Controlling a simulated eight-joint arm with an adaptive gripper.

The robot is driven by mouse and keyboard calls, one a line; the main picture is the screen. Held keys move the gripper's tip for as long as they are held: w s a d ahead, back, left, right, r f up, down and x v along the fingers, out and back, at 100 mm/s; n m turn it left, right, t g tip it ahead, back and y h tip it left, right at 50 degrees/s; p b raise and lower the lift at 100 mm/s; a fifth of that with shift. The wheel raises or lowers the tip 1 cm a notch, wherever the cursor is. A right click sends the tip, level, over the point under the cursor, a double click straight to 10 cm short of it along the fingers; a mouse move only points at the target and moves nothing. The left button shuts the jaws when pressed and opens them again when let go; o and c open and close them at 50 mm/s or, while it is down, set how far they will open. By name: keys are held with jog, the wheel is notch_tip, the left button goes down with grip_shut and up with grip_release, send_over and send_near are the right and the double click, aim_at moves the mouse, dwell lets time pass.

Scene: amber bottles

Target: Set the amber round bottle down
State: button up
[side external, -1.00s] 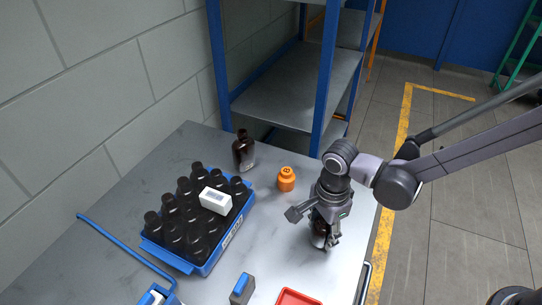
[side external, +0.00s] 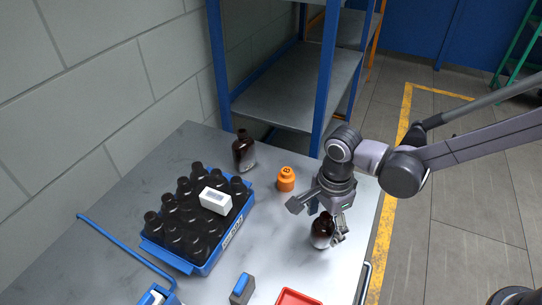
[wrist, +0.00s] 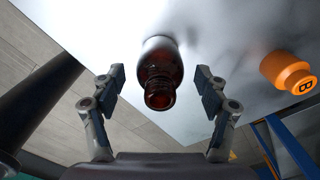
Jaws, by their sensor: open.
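The amber round bottle (side external: 321,230) stands upright on the grey metal table, near its right edge. In the wrist view the bottle (wrist: 160,75) shows its dark amber neck and open mouth towards the camera, between the two fingers. My gripper (side external: 318,219) is open just above and around the bottle's top in the side view. In the wrist view my gripper (wrist: 160,88) has a visible gap between each finger and the bottle. Part of the bottle is hidden behind a finger in the side view.
An orange weight (side external: 286,179) stands behind and left of the bottle. Another amber bottle (side external: 243,151) stands farther back. A blue crate (side external: 212,263) of several dark bottles, with a white box (side external: 215,200) on top, is at left. A red tray (side external: 297,297) lies in front.

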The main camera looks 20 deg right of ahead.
notch_tip(320, 180, up, 8)
jog(key=shift+r, duration=0.25)
jog(key=shift+d+r, duration=0.25)
jog(key=shift+r, duration=0.15)
jog(key=s+d+r+n+t, duration=0.2)
jog(key=d+n+t, duration=0.1)
jog(key=d+n, duration=0.5)
jog(key=s+d+r+n+t, duration=0.2)
jog(key=d+n, duration=0.6)
jog(key=d, duration=0.6)
jog(key=shift+s+d+r+n+t, duration=0.15)
jog(key=shift+s+n+t, duration=0.25)
jog(key=shift+t, duration=0.7)
jog(key=shift+s, duration=0.1)
